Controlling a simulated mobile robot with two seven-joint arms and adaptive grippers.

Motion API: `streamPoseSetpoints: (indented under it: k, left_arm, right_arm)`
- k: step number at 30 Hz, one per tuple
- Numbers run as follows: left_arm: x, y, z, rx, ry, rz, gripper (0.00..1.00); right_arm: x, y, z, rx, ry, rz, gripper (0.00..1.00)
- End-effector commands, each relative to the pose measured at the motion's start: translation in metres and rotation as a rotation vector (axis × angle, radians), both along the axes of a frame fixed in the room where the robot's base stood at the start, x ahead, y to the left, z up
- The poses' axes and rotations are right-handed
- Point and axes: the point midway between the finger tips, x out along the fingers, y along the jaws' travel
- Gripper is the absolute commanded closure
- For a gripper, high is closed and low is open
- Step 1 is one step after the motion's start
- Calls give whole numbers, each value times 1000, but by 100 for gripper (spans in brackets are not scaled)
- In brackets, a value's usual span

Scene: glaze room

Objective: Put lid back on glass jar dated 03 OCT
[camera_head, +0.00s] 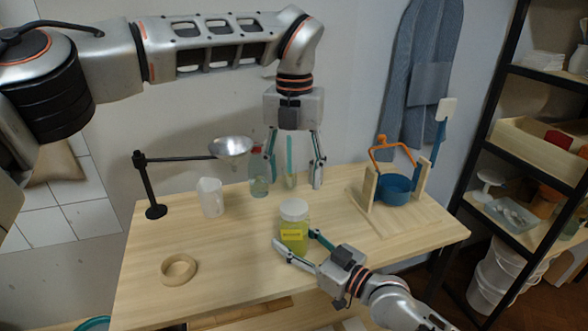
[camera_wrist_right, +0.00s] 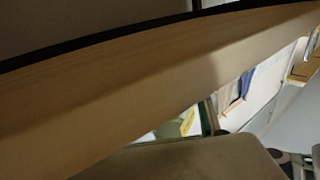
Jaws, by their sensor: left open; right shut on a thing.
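A glass jar (camera_head: 296,245) with yellow-green contents and a yellow label stands upright at the front middle of the table. The label is too small to read. Its top is whitish; I cannot tell if this is a lid or clear glass. My right gripper (camera_head: 296,238) is shut on the jar from the front, one finger on each side. A sliver of the yellow label (camera_wrist_right: 187,122) shows in the right wrist view. My left gripper (camera_head: 293,184) is open above the table behind the jar, pointing down, with nothing seen between its fingertips.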

Motion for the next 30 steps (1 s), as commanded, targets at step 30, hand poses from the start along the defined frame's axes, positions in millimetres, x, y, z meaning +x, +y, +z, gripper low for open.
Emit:
streamPoseSetpoints:
  k: [30]
  left_arm:
    - [0,0,7,-2,0,942,44]
  right_arm:
    - [0,0,-1,-1,1,0,100]
